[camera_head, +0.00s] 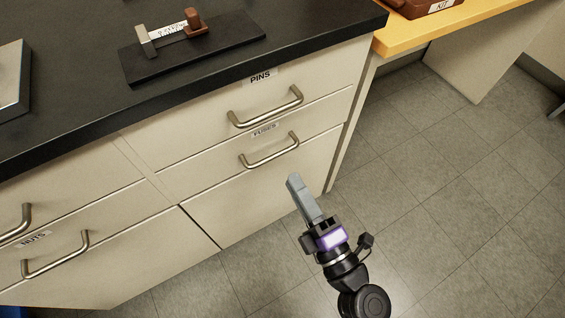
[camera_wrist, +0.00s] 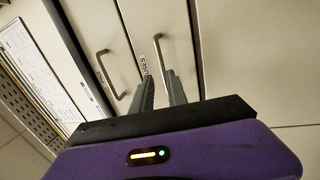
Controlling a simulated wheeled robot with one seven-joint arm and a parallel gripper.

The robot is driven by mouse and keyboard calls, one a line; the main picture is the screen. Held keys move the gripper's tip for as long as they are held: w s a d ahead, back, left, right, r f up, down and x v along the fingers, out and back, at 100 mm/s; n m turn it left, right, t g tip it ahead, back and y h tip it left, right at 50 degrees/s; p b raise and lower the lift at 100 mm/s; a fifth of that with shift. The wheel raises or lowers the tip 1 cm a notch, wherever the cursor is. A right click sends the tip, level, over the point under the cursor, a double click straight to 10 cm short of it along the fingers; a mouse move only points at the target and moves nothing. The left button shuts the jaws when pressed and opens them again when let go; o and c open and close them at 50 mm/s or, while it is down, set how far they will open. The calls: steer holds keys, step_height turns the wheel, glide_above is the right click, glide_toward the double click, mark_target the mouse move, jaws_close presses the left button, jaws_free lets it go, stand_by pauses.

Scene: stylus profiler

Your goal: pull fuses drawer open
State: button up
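The fuses drawer (camera_head: 200,162) is a beige front below the pins drawer, with a FUSES label (camera_head: 264,130) and a silver bar handle (camera_head: 270,152). It looks shut, flush with the fronts around it. My gripper (camera_head: 293,179) is in front of the cabinet, below and to the right of that handle in the head view. In the wrist view the fingers (camera_wrist: 160,80) stand a little apart with nothing between them. The fuses handle (camera_wrist: 157,45) shows just beyond the right fingertip there; contact cannot be made out.
The pins drawer handle (camera_head: 266,108) is just above. The nuts drawer handle (camera_head: 56,257) is at the lower left. A black countertop (camera_head: 70,110) holds a dark stand (camera_head: 230,35). A yellow-topped table (camera_head: 440,32) stands at the upper right.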

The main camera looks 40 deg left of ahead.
mark_target(276, 154)
steer(key=shift+g, duration=0.3)
steer(key=shift+b+x, duration=0.65)
steer(key=shift+x, duration=3.6)
steer(key=shift+f, duration=0.1)
jaws_close()
